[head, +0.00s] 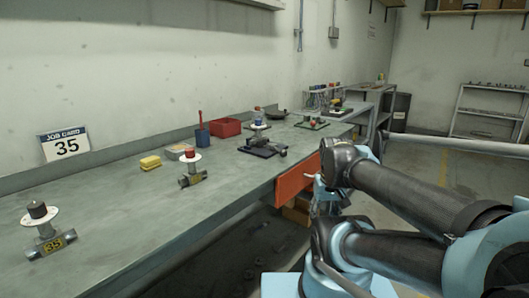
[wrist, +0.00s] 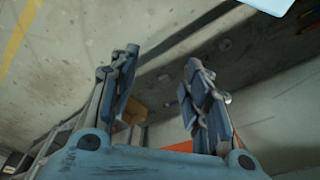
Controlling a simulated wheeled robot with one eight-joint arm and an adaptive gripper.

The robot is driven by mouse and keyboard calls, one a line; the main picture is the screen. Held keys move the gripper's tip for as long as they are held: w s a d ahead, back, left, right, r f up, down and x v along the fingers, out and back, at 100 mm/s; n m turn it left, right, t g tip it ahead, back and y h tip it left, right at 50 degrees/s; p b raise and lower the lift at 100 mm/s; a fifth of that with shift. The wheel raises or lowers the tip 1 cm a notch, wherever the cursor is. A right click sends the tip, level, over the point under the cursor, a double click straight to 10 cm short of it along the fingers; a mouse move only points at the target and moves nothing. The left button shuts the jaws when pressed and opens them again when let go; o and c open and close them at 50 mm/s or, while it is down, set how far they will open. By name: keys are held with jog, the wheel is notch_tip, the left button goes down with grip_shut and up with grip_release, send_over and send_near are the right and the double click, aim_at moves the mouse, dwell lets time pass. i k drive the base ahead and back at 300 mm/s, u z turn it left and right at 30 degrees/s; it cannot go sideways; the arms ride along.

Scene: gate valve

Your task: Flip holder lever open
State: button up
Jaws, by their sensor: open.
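A dark holder plate (head: 258,152) lies on the bench in the middle of the head view. In the head view the gripper cannot be made out behind my arm links.
An orange panel (head: 296,177) hangs at the bench's front.

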aim_at(283, 152)
jog(key=z, duration=0.45)
jog(key=k, duration=1.85)
jog(key=u, duration=0.4)
jog(key=i, duration=1)
